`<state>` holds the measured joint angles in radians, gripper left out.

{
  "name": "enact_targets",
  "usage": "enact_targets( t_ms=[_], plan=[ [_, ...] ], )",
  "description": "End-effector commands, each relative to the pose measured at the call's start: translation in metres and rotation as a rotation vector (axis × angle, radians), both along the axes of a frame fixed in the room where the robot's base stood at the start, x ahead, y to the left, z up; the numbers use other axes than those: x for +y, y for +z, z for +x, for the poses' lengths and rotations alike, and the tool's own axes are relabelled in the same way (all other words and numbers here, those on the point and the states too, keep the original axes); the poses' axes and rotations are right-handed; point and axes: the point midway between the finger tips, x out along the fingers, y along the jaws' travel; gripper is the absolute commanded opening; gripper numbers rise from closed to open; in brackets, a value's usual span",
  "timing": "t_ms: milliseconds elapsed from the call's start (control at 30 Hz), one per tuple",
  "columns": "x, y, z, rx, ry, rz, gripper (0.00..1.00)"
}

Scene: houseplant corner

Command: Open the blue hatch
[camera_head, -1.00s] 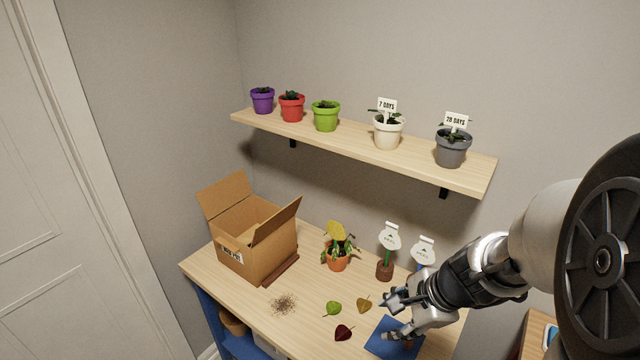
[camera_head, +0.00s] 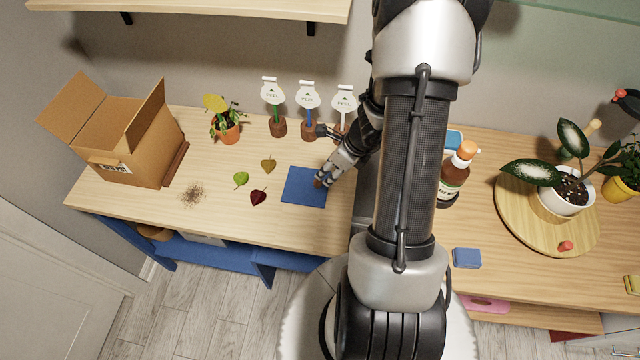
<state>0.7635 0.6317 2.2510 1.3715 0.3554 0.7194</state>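The blue hatch (camera_head: 300,190) is a flat blue square on the light wooden table top and looks closed. A small brown piece, perhaps its knob, shows at its right side beside my lower fingertip; I cannot tell if they touch. My gripper (camera_head: 321,157) reaches in from the right at the hatch's upper right corner. Its fingers are spread apart with nothing seen between them. My arm hides the table to the right of the hatch.
Three plant markers (camera_head: 308,97) in brown bases stand just behind the hatch. Loose leaves (camera_head: 258,198) and a soil patch (camera_head: 193,196) lie to its left, with a cardboard box (camera_head: 130,135) beyond. A brown bottle (camera_head: 455,178) and a round board (camera_head: 515,220) are right of my arm.

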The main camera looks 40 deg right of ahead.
Motion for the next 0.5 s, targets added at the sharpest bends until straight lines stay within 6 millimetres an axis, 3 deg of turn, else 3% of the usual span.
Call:
enact_targets(
  t_ms=[33, 200, 500],
  plan=[
    [0.002, -0.016, 0.004, 0.001, 0.003, 0.001, 0.43],
    [0.007, -0.050, 0.017, 0.002, 0.004, 0.000, 0.43],
    [0.011, -0.083, 0.032, 0.000, 0.003, -0.001, 0.43]
  ],
)
